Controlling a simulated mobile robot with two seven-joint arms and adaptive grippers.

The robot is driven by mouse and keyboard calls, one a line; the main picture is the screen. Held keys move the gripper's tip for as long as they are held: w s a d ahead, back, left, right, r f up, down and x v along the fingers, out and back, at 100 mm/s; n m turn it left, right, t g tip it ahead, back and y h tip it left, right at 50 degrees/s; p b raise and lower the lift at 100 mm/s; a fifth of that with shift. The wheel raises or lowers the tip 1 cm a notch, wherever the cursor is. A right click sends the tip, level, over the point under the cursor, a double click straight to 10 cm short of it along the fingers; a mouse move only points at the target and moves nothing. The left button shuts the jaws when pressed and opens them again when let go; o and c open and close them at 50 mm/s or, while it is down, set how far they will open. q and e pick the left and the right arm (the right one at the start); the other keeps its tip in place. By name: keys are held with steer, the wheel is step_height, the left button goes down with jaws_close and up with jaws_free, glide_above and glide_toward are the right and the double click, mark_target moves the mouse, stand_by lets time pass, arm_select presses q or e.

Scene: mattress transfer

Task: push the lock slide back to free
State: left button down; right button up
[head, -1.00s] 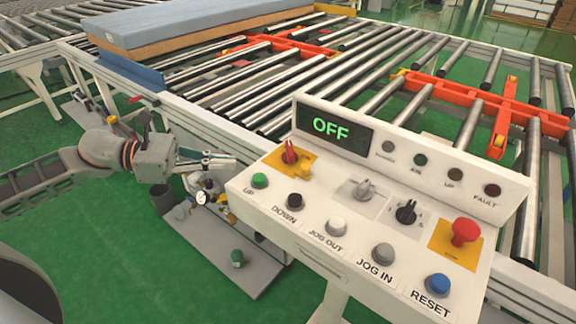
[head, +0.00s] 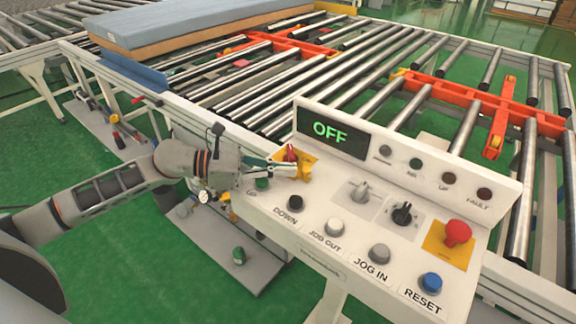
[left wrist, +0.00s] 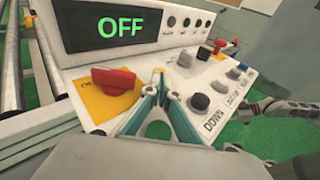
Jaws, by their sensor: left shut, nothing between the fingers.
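The yellow lock slide (head: 305,172) sits beside the red rotary switch (head: 290,153) on a yellow plate at the panel's upper left corner. In the left wrist view the red switch (left wrist: 114,80) is left of my fingers, and a little yellow (left wrist: 159,71) shows at the fingertips, which largely hide the slide. My left gripper (head: 294,172) is shut with nothing held, its tips at the slide. Whether they touch it I cannot tell. It shows from behind in the left wrist view (left wrist: 157,82). A grey arm end, apparently my right gripper (left wrist: 258,109), shows small at the right; its jaws are unclear.
The white control panel (head: 262,205) has a lit OFF display (head: 330,130). The green UP button (head: 262,184) is close under my left gripper. A red emergency button (head: 457,233) is at the right. Behind lie a roller conveyor and a blue-topped mattress (head: 185,22).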

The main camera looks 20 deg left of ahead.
mark_target(300, 188)
arm_select(q)
steer(key=shift+w+d+f, duration=0.15)
steer(key=shift+w+d, duration=0.05)
steer(key=shift+d, duration=0.2)
steer(key=d, duration=0.1)
steer(key=d+p, duration=0.1)
steer(key=s, duration=0.1)
steer(key=shift+d+r+p, duration=0.25)
steer(key=shift+d+p, duration=0.15)
steer(key=shift+s+d+f, duration=0.15)
steer(key=shift+d+f, duration=0.05)
steer(key=shift+d, duration=0.1)
steer(key=shift+a, duration=0.15)
